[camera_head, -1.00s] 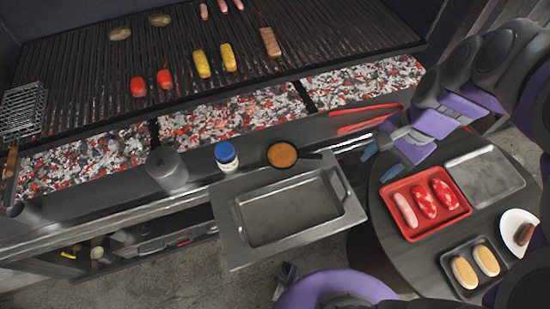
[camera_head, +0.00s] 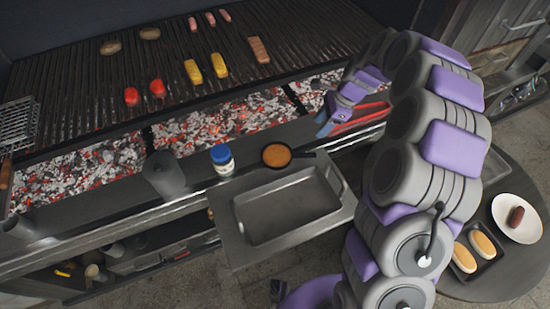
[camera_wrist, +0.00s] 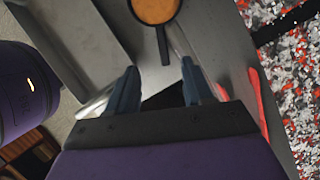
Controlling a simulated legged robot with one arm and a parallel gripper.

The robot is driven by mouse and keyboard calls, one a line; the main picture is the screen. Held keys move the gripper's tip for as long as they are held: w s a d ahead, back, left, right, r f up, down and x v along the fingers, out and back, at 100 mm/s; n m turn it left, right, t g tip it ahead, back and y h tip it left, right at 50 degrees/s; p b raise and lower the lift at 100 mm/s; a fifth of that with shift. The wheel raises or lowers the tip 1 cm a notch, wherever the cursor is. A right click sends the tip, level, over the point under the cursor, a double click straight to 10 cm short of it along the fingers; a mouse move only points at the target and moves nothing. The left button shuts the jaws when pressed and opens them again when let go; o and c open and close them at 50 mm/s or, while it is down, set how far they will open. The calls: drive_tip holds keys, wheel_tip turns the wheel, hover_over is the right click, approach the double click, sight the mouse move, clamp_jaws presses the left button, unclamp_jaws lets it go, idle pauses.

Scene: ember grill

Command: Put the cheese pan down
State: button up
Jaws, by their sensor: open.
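The cheese pan (camera_head: 277,155) is a small dark pan with an orange-yellow filling. It sits on the grey ledge in front of the grill, just behind the empty metal tray, its handle pointing right. In the wrist view the pan (camera_wrist: 156,10) is at the top, its handle reaching down toward my fingers. My gripper (camera_head: 325,127) is over the ledge, to the right of the pan and apart from it. In the wrist view my gripper (camera_wrist: 157,88) has its two blue fingers spread, with nothing between them.
The metal tray (camera_head: 229,232) stands in front of the ledge. A blue-capped jar (camera_head: 222,161) and a grey cylinder (camera_head: 164,176) stand left of the pan. Red tongs (camera_head: 360,117) lie right of my gripper. Glowing coals (camera_head: 225,120) lie behind. A round table (camera_head: 500,285) holds buns and a plate.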

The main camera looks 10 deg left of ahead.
drive_tip(key=b, duration=0.3)
hover_over(298, 154)
drive_tip(key=d, duration=0.2)
wheel_tip(298, 154, down, 11)
drive_tip(key=shift+a+r, duration=0.1)
drive_tip(key=shift+r, duration=0.05)
drive_tip(key=x, duration=0.1)
drive_tip(key=b+x, duration=0.1)
drive_tip(key=x, duration=0.3)
drive_tip(key=shift+w+d+b, duration=0.1)
drive_tip(key=shift+d+b, duration=0.15)
drive_tip(key=shift+b, duration=0.15)
clamp_jaws()
